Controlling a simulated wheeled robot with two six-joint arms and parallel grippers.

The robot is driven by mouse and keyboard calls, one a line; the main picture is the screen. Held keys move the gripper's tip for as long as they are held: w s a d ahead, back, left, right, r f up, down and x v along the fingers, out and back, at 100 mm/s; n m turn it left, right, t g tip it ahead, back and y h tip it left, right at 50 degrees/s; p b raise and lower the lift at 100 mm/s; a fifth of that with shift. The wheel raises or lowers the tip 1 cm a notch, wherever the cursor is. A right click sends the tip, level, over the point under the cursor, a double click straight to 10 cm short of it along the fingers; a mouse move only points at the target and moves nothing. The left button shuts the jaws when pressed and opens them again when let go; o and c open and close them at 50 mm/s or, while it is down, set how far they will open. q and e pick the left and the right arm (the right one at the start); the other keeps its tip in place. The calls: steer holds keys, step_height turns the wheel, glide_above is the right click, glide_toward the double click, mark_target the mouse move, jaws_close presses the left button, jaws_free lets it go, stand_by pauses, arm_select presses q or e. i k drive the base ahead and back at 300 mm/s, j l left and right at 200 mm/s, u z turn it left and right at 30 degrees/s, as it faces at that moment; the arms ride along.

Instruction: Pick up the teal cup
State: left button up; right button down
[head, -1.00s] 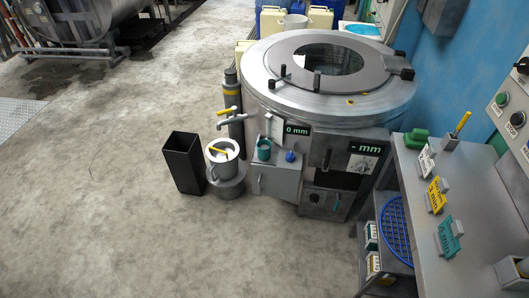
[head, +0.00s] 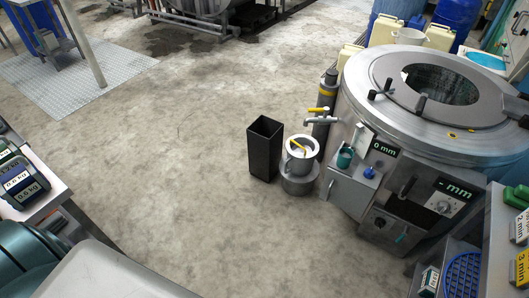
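The teal cup (head: 345,157) is small and stands on top of the grey box (head: 349,189) attached to the front of the big steel drum machine (head: 388,110). A small blue knob or object (head: 369,172) is just right of it. Neither of my grippers shows in the head view, so I cannot see whether they hold anything.
A black bin (head: 264,148) and a steel pot with a yellow handle (head: 301,155) on a round base stand left of the grey box. A bench with weights (head: 22,187) is at the left edge, a shelf with cards at the lower right. The middle floor is clear.

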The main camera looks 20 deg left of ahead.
mark_target(346, 154)
steer(key=i+j+z, duration=0.1)
steer(key=i, duration=0.45)
steer(key=i+j+z, duration=0.15)
steer(key=i+j, duration=0.2)
steer(key=i, duration=0.15)
steer(key=i+j+z, duration=0.1)
steer(key=i+j, duration=0.2)
steer(key=i, duration=0.2)
